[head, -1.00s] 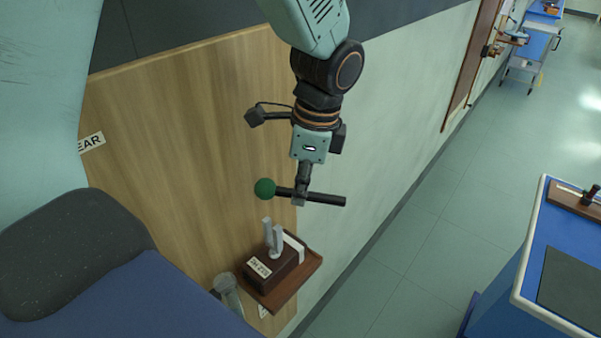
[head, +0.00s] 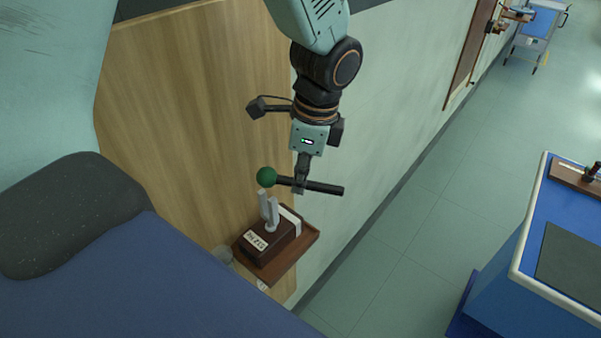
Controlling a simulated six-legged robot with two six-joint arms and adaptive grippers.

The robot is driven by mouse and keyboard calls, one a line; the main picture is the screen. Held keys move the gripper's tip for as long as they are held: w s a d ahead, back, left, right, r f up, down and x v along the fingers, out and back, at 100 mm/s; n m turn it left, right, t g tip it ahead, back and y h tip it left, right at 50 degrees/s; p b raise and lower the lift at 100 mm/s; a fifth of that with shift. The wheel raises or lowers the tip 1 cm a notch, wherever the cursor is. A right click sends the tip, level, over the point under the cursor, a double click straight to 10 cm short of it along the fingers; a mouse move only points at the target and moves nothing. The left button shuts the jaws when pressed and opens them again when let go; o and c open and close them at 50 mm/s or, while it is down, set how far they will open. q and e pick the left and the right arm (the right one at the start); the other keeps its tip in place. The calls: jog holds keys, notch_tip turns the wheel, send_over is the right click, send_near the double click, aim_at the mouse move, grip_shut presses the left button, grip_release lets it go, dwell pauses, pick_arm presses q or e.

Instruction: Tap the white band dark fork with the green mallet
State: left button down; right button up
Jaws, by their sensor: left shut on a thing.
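My left gripper (head: 301,184) hangs from the top of the head view and is shut on the dark handle of the green mallet (head: 266,176). The handle lies roughly level, with the green ball head at its left end. The white band dark fork is a grey two-pronged fork (head: 269,212) upright on a dark box (head: 268,240) with a white band (head: 290,219) and a small printed label. The ball shows just above the prong tips; I cannot tell whether they touch. My right gripper is not in view.
The box stands on a small brown wall shelf (head: 291,262) beside a wooden panel (head: 200,130). A greyish rounded thing, partly hidden, is left of the shelf. A blue bench (head: 530,270) stands at right, a blue cart (head: 537,30) far back. The floor between is clear.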

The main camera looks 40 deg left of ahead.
pick_arm(q)
jog(key=f, duration=0.1)
jog(key=f+b, duration=0.1)
jog(key=f, duration=0.1)
jog(key=shift+s+a, duration=0.2)
jog(key=shift+a, duration=0.1)
jog(key=shift+w, duration=0.1)
jog(key=r+p, duration=0.2)
jog(key=p, duration=0.1)
jog(key=shift+w+d+r, duration=0.2)
jog(key=shift+r, duration=0.55)
jog(key=r, duration=0.3)
jog(key=shift+s+a+r, duration=0.15)
jog(key=shift+s+a, duration=0.05)
jog(key=shift+s, duration=0.05)
jog(key=shift+w+d+r, duration=0.1)
jog(key=shift+w+d, duration=0.1)
